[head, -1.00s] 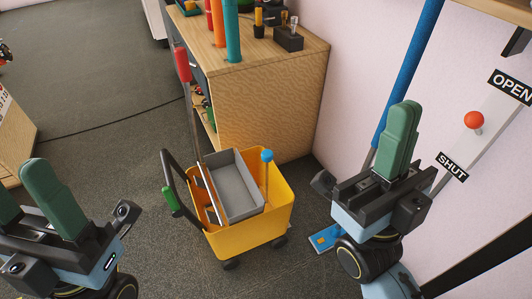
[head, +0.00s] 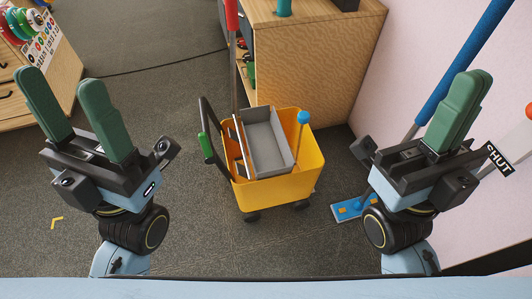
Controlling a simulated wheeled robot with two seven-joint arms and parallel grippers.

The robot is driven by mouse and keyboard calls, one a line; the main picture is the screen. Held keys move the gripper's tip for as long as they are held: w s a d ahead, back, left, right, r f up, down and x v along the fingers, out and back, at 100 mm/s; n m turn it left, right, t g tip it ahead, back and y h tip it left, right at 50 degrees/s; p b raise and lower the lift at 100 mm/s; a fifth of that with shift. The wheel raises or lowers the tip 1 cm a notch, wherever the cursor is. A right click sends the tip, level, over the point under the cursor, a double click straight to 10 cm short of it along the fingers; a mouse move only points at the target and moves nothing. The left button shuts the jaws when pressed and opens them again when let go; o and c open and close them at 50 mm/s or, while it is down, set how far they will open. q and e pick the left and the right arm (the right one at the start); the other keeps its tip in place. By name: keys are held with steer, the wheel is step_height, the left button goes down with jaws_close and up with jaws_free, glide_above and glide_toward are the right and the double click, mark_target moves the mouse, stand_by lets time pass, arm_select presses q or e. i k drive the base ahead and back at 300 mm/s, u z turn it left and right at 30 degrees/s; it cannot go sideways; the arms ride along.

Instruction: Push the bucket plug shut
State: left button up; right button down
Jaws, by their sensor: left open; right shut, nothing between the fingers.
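The yellow bucket (head: 290,188) stands on wheels on the floor, centre of the head view, with a grey tray (head: 268,141) in its top. A rod with a light-blue ball knob (head: 303,117) rises upright from its right side; this may be the plug's handle, and its lower end is hidden inside the bucket. My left gripper (head: 74,100) is open and empty, well left of the bucket. My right gripper (head: 462,105) is shut and empty, right of the bucket. Neither touches the bucket.
A green-gripped dark handle (head: 206,147) and a red-topped pole (head: 232,20) stand at the bucket. A wooden cabinet (head: 310,75) is behind it. A blue flat mop (head: 350,207) lies right. Floor left of the bucket is clear.

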mark_target(304, 117)
steer(key=u, duration=0.3)
steer(key=k, duration=0.35)
steer(key=u, duration=0.15)
steer(key=i, duration=1)
steer(key=z, duration=0.6)
